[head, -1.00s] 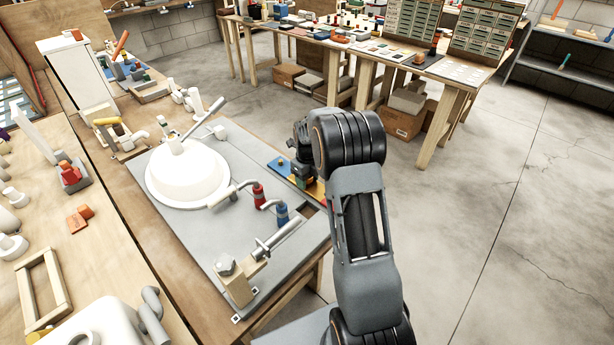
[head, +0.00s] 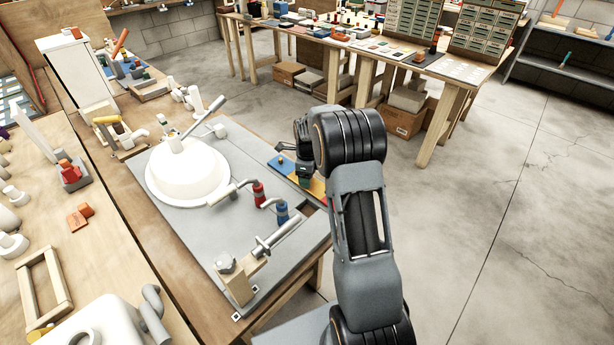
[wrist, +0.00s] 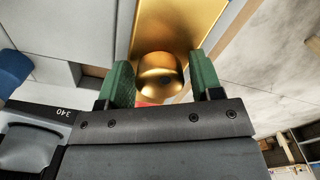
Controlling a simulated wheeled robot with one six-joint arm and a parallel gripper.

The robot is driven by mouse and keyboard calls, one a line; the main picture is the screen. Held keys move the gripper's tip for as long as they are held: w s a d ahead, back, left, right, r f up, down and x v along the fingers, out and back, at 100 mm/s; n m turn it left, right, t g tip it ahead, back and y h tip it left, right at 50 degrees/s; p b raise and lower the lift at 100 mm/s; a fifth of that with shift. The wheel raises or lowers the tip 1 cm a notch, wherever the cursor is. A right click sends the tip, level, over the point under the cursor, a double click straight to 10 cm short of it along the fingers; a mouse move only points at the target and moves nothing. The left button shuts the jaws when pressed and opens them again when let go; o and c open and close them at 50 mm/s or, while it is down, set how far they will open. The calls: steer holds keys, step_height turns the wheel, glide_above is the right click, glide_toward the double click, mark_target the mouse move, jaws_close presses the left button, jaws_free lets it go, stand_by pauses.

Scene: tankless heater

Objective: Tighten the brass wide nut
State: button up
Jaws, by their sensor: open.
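A rounded brass piece, which looks like the brass wide nut (wrist: 160,72), sits in front of a gold-coloured plate (wrist: 188,22) in the wrist view. My gripper (wrist: 161,84) is open, with one green finger pad on each side of the brass piece. A gap shows on the right; on the left the pad is very close, and I cannot tell whether it touches. In the head view my gripper (head: 305,174) is over the blue and yellow strip (head: 283,167) at the bench's right edge. My wrist hides the nut there.
A grey board (head: 200,225) carries a white dome (head: 188,175) with a lever, a red valve handle (head: 259,194), a blue one (head: 282,211) and a clamp-like metal fitting (head: 262,248). These stand left of my arm. The floor to the right is clear.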

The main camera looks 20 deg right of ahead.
steer(key=n, duration=0.4)
steer(key=shift+n, duration=0.9)
steer(key=n, duration=0.6)
steer(key=shift+w+n, duration=0.1)
steer(key=shift+n, duration=0.7)
steer(key=n, duration=0.4)
steer(key=shift+n, duration=0.3)
